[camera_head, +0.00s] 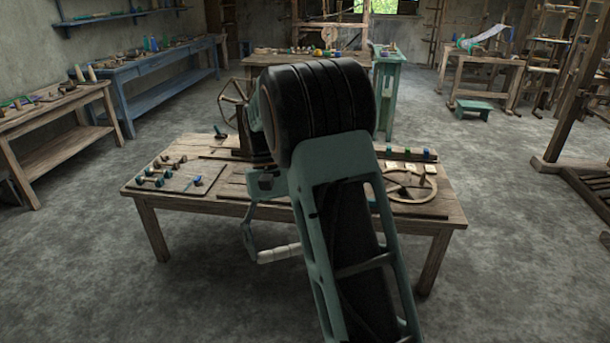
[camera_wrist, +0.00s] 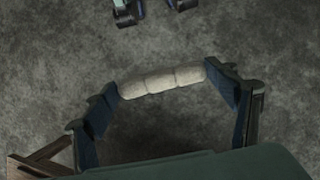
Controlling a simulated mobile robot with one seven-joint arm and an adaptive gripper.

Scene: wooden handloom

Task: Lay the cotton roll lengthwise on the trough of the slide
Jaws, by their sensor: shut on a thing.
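The cotton roll (camera_head: 278,253) is a pale, segmented cylinder. It is held out in the air, in front of the near edge of the worktable (camera_head: 200,202) and lower than its top. In the wrist view the roll (camera_wrist: 162,80) spans crosswise between the two dark blue fingers, one at each end. My gripper (camera_wrist: 165,84) is shut on it, with bare floor below. In the head view my gripper (camera_head: 250,240) shows only in part, with my arm covering the rest. I cannot make out the slide or its trough; my arm hides the middle of the table.
Small spools (camera_head: 155,178) lie on the table's left part. A wooden wheel (camera_head: 408,188) lies on its right part, and an upright wheel (camera_head: 233,100) stands at the back. A blue bench (camera_head: 160,70) and a green stool (camera_head: 474,106) stand farther off. Floor in front is clear.

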